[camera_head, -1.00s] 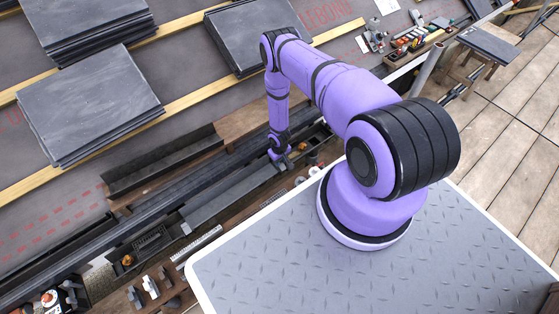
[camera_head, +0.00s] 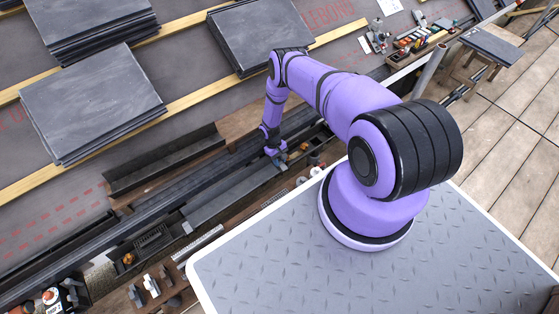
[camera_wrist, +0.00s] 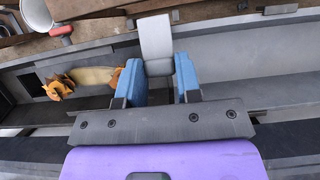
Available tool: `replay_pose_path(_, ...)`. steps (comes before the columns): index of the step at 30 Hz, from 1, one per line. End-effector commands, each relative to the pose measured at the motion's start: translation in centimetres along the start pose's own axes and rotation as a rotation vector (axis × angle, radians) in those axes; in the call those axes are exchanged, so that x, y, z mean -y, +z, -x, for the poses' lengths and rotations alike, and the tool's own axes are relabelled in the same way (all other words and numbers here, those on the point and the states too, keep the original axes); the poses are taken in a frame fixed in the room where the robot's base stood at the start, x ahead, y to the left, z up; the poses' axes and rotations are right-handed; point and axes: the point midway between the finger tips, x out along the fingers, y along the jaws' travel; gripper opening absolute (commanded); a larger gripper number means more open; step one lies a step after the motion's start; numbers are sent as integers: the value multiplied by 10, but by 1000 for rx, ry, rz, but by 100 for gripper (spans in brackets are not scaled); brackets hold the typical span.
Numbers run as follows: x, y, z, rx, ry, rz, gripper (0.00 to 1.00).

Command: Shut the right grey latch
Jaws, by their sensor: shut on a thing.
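The right grey latch (camera_wrist: 156,38) is a pale grey flat strap that rises between my blue fingers in the wrist view. My gripper (camera_wrist: 160,80) is shut on it, one finger on each side. Its lower end is hidden behind my gripper's dark palm. In the head view my gripper (camera_head: 280,158) is over the right part of the long grey gutter (camera_head: 225,195), and the latch is too small there to make out clearly. A small light grey piece (camera_head: 187,227), perhaps another latch, sits on the gutter's left part.
Stacks of slates (camera_head: 90,100) lie on the roof behind. A dark trough (camera_head: 165,160) lies beyond the gutter. Yellow-orange items (camera_wrist: 58,86) lie left of my fingers in the wrist view. Small tools (camera_head: 150,285) sit on the near board at lower left.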

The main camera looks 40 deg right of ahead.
Motion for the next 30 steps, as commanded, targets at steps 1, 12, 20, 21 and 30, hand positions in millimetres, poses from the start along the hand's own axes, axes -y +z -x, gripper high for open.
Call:
replay_pose_path(1, 0, 0, 1, 0, 1, 0, 8)
replay_pose_path(12, 0, 0, 1, -1, 1, 0, 57)
replay_pose_path(20, 0, 0, 3, -1, 1, 0, 57)
replay_pose_path(21, 0, 0, 6, -2, 1, 0, 57)
replay_pose_path(30, 0, -1, 53, -3, 2, 0, 57)
